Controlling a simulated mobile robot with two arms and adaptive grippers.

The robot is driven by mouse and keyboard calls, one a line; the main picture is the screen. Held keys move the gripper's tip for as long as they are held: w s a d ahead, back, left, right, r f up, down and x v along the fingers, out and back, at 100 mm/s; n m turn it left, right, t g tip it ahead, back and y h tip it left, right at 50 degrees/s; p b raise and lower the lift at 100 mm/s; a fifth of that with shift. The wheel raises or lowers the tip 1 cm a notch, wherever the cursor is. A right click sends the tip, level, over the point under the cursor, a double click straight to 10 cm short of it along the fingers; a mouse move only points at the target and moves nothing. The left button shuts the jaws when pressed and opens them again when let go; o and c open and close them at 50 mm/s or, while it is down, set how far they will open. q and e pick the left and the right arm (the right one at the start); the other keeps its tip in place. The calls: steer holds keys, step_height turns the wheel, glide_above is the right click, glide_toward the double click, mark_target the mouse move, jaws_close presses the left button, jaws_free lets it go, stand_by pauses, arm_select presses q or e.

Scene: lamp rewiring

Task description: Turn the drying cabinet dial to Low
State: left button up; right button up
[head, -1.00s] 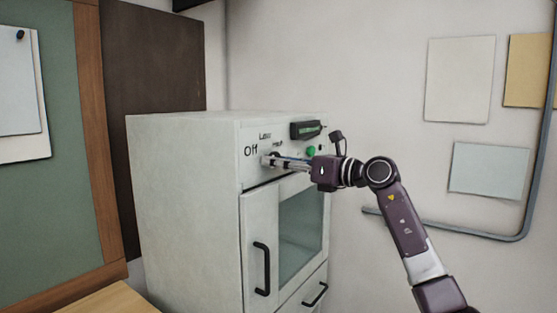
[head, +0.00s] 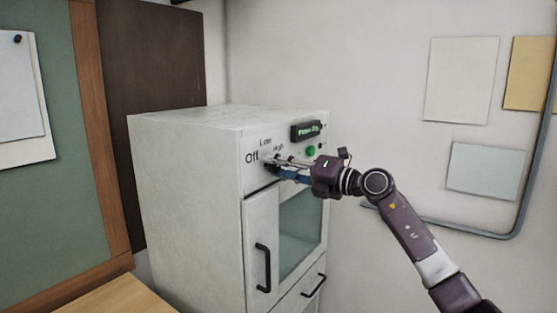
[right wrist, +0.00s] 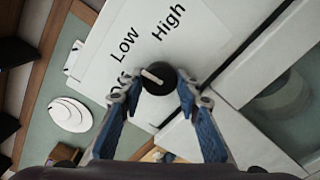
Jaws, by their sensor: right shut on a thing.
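The drying cabinet (head: 185,190) is a pale box with a control panel on its upper front. Its black dial (right wrist: 158,79) carries a white pointer line, whose left end in the right wrist view points between the Off and Low labels. The Low label (right wrist: 123,46) and High label (right wrist: 165,22) are readable there; Off is partly covered by a finger. My right gripper (head: 269,160) is at the panel, its fingers on either side of the dial and shut on it. In the head view the gripper hides most of the dial. My left gripper is not in view.
A green button (head: 310,151) and a lit display (head: 305,131) sit right of the dial. Below are a glass door with a black handle (head: 262,268) and a drawer handle (head: 314,286). A wooden surface (head: 115,297) is at lower left. A pipe (head: 480,233) runs along the right wall.

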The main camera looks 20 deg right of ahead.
steer(key=shift+r+m+p, duration=0.1)
steer(key=shift+m+p, duration=0.2)
steer(key=shift+m, duration=0.1)
stand_by(0.3)
steer(key=o, duration=1.2)
steer(key=v, duration=1.2)
steer(key=shift+d, duration=0.1)
